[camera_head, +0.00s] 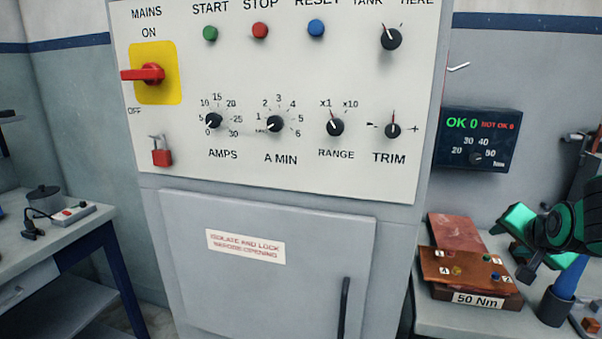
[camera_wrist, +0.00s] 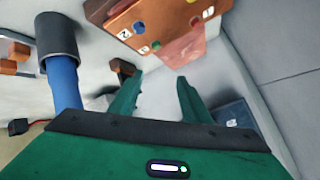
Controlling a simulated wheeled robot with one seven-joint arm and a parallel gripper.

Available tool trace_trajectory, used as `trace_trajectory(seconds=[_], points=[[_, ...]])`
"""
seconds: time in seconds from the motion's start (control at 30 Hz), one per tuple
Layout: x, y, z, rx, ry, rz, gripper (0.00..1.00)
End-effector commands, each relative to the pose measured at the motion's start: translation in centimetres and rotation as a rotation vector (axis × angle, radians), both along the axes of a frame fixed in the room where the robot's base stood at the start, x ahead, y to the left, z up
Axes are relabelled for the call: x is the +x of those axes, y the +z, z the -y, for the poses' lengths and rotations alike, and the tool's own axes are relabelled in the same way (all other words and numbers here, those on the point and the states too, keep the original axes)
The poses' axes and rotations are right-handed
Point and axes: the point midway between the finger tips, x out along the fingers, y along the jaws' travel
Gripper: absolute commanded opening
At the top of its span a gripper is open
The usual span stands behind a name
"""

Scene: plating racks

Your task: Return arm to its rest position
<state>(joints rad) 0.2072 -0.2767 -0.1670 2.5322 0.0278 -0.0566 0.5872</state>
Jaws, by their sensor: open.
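My gripper shows in the wrist view (camera_wrist: 155,85) with its two green fingers apart and nothing between them. In the head view my arm's green and black end (camera_head: 520,235) is at the right edge, over the right bench. Beside it lies a copper-coloured plate block (camera_head: 455,268) labelled 50 Nm, with numbered coloured spots; it also shows at the top of the wrist view (camera_wrist: 165,18). I cannot tell the exact gap between the fingers and the block.
A grey control cabinet (camera_head: 270,265) with knobs and a red mains switch (camera_head: 150,74) fills the middle. A display box (camera_head: 476,140) reads OK 0. A dark cup holding a blue-handled tool (camera_head: 556,305) stands near my arm. A left bench (camera_head: 45,250) holds a pot.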

Motion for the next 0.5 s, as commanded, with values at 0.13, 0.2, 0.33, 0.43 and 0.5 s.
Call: trace_trajectory(seconds=[0.13,0.2,0.33,0.43,0.5], points=[[-5.6,-2.8,-0.4,-0.016,0.059,-0.242,0.43],[-8.5,-4.0,-0.8,-0.012,0.096,-0.357,0.43],[-14.3,-5.6,-2.1,0.016,0.179,-0.561,0.43],[-18.5,-6.3,-3.4,0.053,0.250,-0.698,0.43],[-21.1,-6.4,-4.3,0.081,0.298,-0.775,0.43]])
